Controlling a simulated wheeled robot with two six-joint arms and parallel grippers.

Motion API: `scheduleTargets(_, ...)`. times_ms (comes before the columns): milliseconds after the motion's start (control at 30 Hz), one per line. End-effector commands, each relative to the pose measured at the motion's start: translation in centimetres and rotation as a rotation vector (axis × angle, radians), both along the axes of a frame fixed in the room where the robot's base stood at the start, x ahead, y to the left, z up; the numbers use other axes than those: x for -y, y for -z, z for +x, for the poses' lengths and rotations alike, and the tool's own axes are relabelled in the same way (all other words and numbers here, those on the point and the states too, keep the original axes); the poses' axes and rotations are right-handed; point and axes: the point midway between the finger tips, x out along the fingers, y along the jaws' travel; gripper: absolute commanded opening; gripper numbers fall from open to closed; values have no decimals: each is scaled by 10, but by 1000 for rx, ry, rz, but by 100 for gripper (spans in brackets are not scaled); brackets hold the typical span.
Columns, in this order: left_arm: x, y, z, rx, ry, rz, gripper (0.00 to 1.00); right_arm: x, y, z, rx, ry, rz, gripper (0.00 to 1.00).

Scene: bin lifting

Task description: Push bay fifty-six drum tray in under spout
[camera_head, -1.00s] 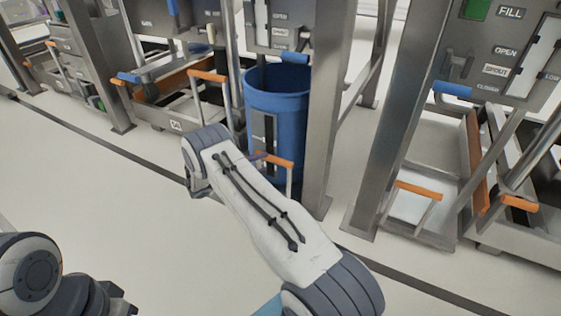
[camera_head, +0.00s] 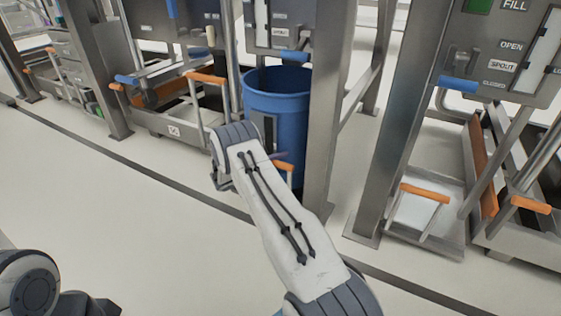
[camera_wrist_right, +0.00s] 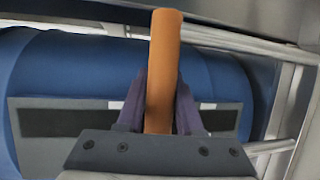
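The blue drum (camera_head: 275,92) stands upright between metal posts, under a grey panel (camera_head: 285,25). An orange tray handle (camera_head: 286,166) shows in front of it, mostly behind my right arm. The tray itself is hidden, and I cannot read its bay number. In the right wrist view, the orange handle (camera_wrist_right: 163,70) lies between the two purple fingers of my right gripper (camera_wrist_right: 162,100), which look closed against it. The blue drum (camera_wrist_right: 60,75) is just beyond. Part of my left arm shows at the lower left; its fingers are not in view.
A metal post (camera_head: 330,120) stands close to the drum's right. Neighbouring bays have trays with orange handles at the left (camera_head: 206,78) and right (camera_head: 425,192). Open pale floor (camera_head: 130,210) with a dark line lies in front.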

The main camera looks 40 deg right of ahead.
Motion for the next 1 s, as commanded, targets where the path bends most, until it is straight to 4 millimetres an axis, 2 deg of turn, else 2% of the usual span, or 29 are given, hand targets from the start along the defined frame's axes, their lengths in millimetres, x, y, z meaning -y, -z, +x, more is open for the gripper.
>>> scheduleTargets(33,0,0,0,0,0,0,50,0,0,0,0,0,0,12)
scheduleTargets(67,0,0,0,0,0,0,50,0,0,0,0,0,0,1)
scheduleTargets(100,0,0,0,0,0,0,50,0,0,0,0,0,0,0)
scheduleTargets(1000,0,0,0,0,0,0,50,-1,0,0,0,0,0,0)
